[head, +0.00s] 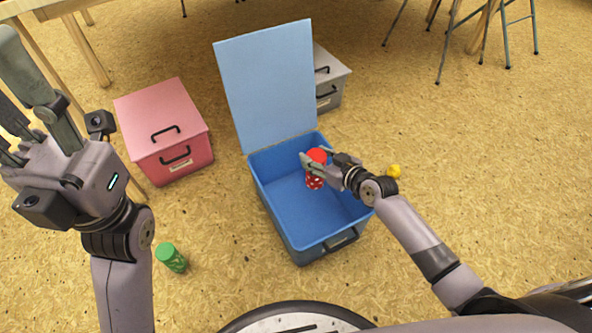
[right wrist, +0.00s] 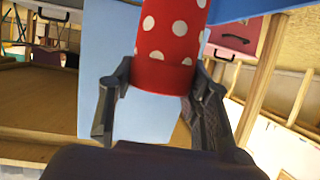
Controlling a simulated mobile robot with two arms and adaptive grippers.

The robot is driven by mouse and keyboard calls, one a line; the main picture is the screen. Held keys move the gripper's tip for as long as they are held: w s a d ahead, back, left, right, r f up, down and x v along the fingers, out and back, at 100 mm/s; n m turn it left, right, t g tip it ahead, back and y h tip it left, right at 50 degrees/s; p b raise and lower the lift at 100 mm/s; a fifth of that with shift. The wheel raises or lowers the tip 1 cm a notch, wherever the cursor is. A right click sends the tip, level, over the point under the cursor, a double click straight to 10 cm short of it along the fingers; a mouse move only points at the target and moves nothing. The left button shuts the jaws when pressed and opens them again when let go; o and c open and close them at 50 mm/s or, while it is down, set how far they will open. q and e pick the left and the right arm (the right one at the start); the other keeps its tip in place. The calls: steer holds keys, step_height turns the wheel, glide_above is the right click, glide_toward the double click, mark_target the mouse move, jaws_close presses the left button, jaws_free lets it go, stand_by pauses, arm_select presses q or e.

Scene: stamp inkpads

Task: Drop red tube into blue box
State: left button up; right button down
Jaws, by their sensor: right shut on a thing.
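The red tube with white dots (head: 315,181) is over the blue box (head: 278,206) in the head view. The box's lid (head: 266,85) stands open at the back. My right gripper (head: 315,163) is shut on the tube, above the box's interior. In the right wrist view the tube (right wrist: 168,38) sits between the two fingers of the right gripper (right wrist: 162,88). My left gripper (head: 45,120) is raised at the left, away from the box. I cannot tell how far its fingers are apart.
A closed pink box (head: 155,115) stands left of the blue box and a grey box (head: 328,72) behind its lid. A yellow object (head: 394,171) lies right of the blue box. Table and stool legs stand at the back.

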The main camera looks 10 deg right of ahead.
steer(key=c, duration=0.8)
jaws_free()
steer(key=shift+o, duration=0.2)
steer(key=v, duration=1.2)
steer(key=shift+f, duration=0.1)
